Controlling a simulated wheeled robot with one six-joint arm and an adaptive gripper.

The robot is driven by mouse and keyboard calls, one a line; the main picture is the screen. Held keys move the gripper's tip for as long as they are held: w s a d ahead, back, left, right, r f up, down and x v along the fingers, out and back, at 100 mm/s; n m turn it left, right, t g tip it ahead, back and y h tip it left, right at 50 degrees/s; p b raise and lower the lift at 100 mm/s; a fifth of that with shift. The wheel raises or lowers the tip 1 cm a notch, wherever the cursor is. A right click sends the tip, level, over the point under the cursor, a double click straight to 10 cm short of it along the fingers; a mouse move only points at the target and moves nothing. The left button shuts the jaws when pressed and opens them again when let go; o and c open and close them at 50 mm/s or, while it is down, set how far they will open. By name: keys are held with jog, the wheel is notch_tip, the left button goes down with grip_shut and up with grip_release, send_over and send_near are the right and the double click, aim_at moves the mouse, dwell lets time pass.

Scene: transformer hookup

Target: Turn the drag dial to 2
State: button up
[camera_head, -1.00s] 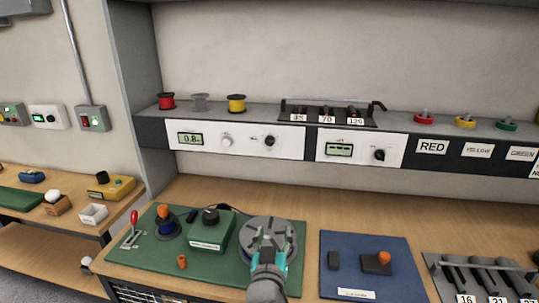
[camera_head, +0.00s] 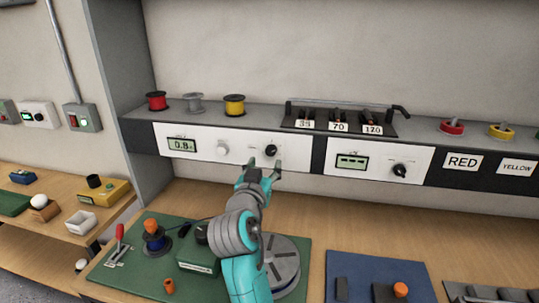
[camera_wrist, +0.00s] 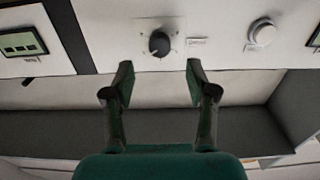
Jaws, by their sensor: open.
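The black dial (camera_head: 271,151), which I take to be the drag dial, sits on the left white panel (camera_head: 300,150), right of a silver knob (camera_head: 222,150). In the wrist view the dial (camera_wrist: 159,43) appears just beyond and between my fingertips, with a small inverted label beside it too blurred to read surely. My gripper (camera_head: 264,165) is open and empty, its fingers pointing at the panel just below the dial in the head view. The fingers look apart from the dial. The dial's setting is too small to read.
The left panel's display (camera_head: 182,145) reads about 0.8. A second black knob (camera_head: 399,170) and display (camera_head: 351,162) are on the right panel. Spools stand on the ledge above. Below my arm lie a green mat (camera_head: 150,270) with several parts and a blue mat (camera_head: 365,265).

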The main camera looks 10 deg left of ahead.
aim_at(270, 153)
jog(key=w, duration=0.6)
jog(key=shift+d, duration=0.15)
grip_shut()
jog(key=shift+n, duration=0.3)
jog(key=n, duration=0.5)
jog(key=shift+n, duration=0.3)
jog(key=n, duration=0.5)
jog(key=shift+n, duration=0.4)
